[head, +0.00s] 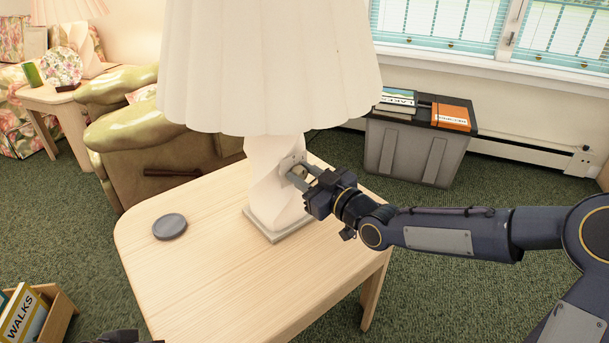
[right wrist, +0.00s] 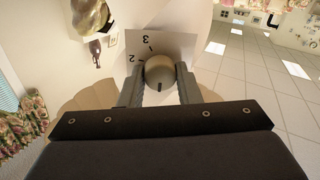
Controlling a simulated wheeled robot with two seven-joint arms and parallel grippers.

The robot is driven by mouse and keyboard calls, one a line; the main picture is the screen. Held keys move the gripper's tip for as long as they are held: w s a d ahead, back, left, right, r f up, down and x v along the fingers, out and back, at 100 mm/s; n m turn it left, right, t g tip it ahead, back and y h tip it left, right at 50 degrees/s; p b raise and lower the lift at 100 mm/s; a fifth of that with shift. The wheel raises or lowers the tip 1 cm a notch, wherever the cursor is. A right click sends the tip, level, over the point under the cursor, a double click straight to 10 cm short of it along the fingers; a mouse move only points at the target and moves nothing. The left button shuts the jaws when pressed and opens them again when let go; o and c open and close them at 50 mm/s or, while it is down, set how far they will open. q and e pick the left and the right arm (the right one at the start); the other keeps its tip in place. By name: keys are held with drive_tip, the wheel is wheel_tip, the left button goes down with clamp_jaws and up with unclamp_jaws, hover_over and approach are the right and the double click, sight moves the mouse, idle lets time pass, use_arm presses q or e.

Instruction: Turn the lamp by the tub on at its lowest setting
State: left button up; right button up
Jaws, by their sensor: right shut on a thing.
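A white lamp (head: 272,187) with a twisted body and a pleated shade (head: 265,60) stands on a light wooden table (head: 195,285). The grey tub (head: 405,150) stands on the floor behind it to the right. My right gripper (head: 298,175) is at the lamp's body, shut on a round knob. In the right wrist view the knob (right wrist: 160,75) sits between both fingers on a pale plate (right wrist: 185,45) marked 2 and 3; fingers hide other parts of the plate. A dark mark on the knob points towards my gripper. Of my left arm, only a dark piece shows at the bottom edge.
A dark round disc (head: 170,227) lies on the table left of the lamp. Books (head: 450,117) lie on the tub's lid. A second lamp (head: 80,45) stands on a side table at the far left. A wooden box (head: 60,315) with books is at the lower left.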

drive_tip(key=m, duration=0.9)
drive_tip(key=shift+f+p, duration=0.1)
drive_tip(key=shift+p, duration=0.2)
drive_tip(key=shift+m, duration=0.4)
drive_tip(key=o, duration=1)
drive_tip(key=shift+d, duration=0.15)
